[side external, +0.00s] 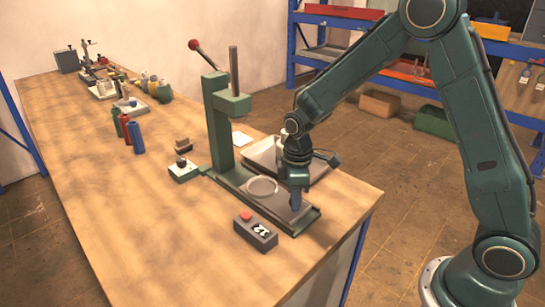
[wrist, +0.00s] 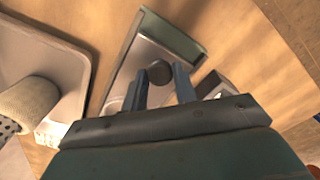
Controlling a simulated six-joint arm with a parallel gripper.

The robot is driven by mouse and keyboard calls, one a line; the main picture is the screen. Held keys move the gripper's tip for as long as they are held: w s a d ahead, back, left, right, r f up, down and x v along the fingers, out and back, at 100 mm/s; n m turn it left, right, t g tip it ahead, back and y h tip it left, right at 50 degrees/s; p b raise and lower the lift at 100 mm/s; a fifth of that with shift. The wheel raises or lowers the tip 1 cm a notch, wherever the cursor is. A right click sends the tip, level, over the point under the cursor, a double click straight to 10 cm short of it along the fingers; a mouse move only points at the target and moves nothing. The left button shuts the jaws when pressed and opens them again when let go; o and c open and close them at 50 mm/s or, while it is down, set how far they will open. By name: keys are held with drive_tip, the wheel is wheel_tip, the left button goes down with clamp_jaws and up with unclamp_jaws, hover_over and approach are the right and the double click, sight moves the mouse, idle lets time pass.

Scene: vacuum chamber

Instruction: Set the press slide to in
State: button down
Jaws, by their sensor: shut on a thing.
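The green press (side external: 222,125) stands on the bench, with a lever ending in a red knob (side external: 194,44). Its grey slide (side external: 280,203) lies in a green-edged track in front of the column and carries a pale round dish (side external: 261,187). My gripper (side external: 295,203) points down at the slide's outer part. In the wrist view, my gripper (wrist: 159,80) has its fingers on either side of the slide's dark round knob (wrist: 159,73) and is shut on it. A short bare stretch of track (wrist: 168,36) shows beyond the knob. The dish is mostly hidden in the wrist view.
A control box (side external: 256,232) with a red button sits close to the track's near side. A grey tray (side external: 262,152) lies behind the track; its wrist-view counterpart (wrist: 75,75) holds a pale cylinder (wrist: 30,103). Bottles (side external: 135,137) stand further left. The bench front is clear.

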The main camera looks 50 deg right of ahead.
sight(269, 178)
drive_tip(key=w, duration=0.9)
drive_tip(key=shift+w, duration=0.15)
drive_tip(key=c, duration=1.1)
unclamp_jaws()
drive_tip(key=shift+r, duration=0.15)
wheel_tip(269, 178, up, 14)
drive_tip(key=shift+f, duration=0.2)
